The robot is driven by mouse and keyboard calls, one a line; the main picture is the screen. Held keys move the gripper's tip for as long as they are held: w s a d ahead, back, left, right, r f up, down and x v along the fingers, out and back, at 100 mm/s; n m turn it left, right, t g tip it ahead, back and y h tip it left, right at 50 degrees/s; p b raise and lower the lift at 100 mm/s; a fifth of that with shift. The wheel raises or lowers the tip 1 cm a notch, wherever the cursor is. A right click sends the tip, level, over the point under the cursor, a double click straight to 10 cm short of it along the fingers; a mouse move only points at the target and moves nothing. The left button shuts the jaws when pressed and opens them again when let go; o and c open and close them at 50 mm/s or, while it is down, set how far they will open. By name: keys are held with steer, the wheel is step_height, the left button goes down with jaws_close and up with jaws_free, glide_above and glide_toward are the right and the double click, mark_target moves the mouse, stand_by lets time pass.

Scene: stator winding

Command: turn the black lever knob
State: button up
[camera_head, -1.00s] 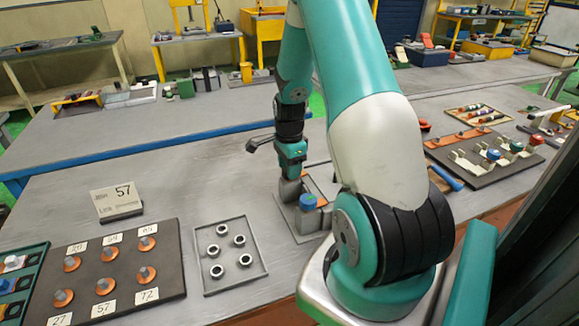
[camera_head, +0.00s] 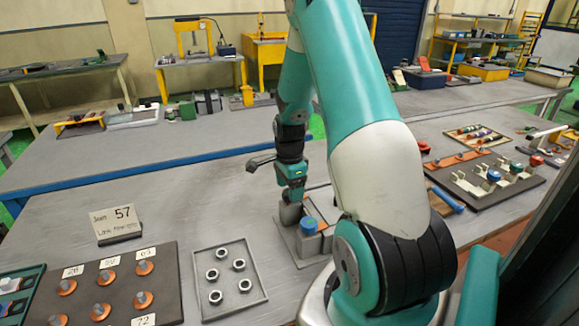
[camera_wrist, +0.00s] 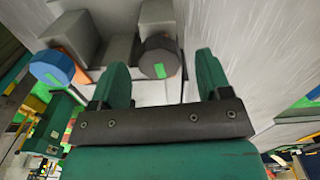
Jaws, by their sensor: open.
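The black knob (camera_wrist: 159,56) is a dark, many-sided knob with a green mark on its face. In the wrist view it shows ahead of my gripper (camera_wrist: 163,72), in the gap between the two green fingers. The fingers are apart and nothing is held. A blue knob (camera_wrist: 52,67), also with a green mark, is to the left on the same grey fixture (camera_wrist: 110,50). In the head view my gripper (camera_head: 292,196) points down at the fixture, just above and left of the blue knob (camera_head: 309,225). The black knob cannot be made out there.
A card reading 57 (camera_head: 115,223) stands on the table to the left. A tray of several nuts (camera_head: 250,262) and a dark board of orange-based pegs (camera_head: 165,255) are in front of it. A dark board with clips (camera_head: 497,198) lies to the right.

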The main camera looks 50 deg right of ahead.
step_height(320, 180, up, 17)
steer(key=b, duration=0.2)
steer(key=shift+f, duration=0.1)
stand_by(0.5)
steer(key=a+r+n+t+y, duration=0.1)
steer(key=a+r+n, duration=0.1)
steer(key=a+n, duration=1.6)
steer(key=s+a+n+y, duration=0.1)
steer(key=s+a+n, duration=0.5)
steer(key=a, duration=0.4)
steer(key=s+a+n+g+y, duration=0.1)
steer(key=s+a+n+y, duration=0.1)
steer(key=s+a+n, duration=0.4)
steer(key=s+a, duration=0.3)
steer(key=a, duration=0.1)
steer(key=shift+a+r, duration=0.25)
steer(key=shift+r, duration=0.1)
